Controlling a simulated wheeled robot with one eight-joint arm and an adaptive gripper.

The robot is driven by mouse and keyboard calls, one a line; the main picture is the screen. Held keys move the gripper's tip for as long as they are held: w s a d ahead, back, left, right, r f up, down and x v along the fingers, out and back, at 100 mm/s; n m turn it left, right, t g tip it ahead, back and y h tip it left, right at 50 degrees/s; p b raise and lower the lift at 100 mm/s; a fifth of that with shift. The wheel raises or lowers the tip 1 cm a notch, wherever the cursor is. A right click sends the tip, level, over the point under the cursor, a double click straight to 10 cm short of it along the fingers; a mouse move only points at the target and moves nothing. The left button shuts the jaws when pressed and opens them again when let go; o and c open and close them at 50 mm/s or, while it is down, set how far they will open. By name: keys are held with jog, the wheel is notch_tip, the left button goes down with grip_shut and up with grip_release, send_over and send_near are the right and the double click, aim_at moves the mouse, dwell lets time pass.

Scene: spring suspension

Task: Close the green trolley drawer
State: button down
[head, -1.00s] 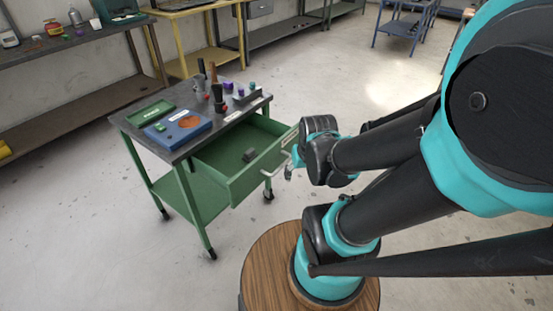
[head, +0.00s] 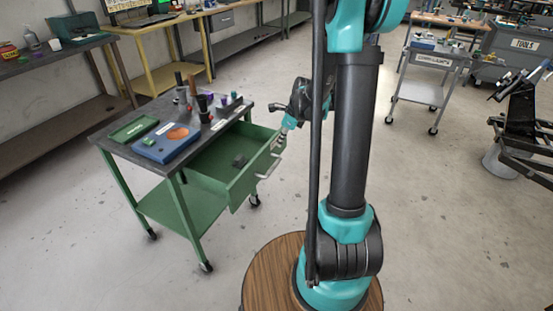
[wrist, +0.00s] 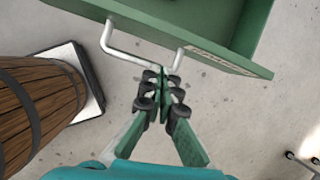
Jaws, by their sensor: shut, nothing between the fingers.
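The green trolley drawer (head: 235,168) is pulled out of the green trolley (head: 185,205), towards my base. A small dark block (head: 239,160) lies in it. Its front carries a pale bar handle (head: 268,168). My gripper (head: 280,141) is at the drawer front, near the handle's far end, pointing down; its fingertips are small and partly unclear there. In the wrist view the shut, empty gripper (wrist: 167,80) has its tips beside the right end of the handle (wrist: 125,53), in front of the drawer face (wrist: 195,42). I cannot tell whether they touch.
The trolley top (head: 160,103) holds a green tray (head: 134,129), a blue box (head: 172,142) and several tools. My round wooden base stands close in front of the drawer. Workbenches line the back wall. A grey trolley (head: 428,75) stands at the back right. Floor between is clear.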

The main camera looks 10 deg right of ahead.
aim_at(273, 155)
jog(key=shift+m, duration=0.9)
jog(key=shift+w+x, duration=0.15)
jog(key=shift+x, duration=1.65)
jog(key=shift+w+x, duration=0.2)
jog(key=shift+x, duration=1.6)
jog(key=shift+w+x, duration=0.15)
jog(key=shift+x, duration=1.65)
jog(key=shift+d, duration=0.15)
jog(key=w+a, duration=0.4)
jog(key=a, duration=0.1)
jog(key=w+a, duration=0.4)
jog(key=a, duration=0.1)
jog(key=w+a, duration=0.4)
jog(key=a, duration=0.2)
jog(key=shift+r, duration=0.1)
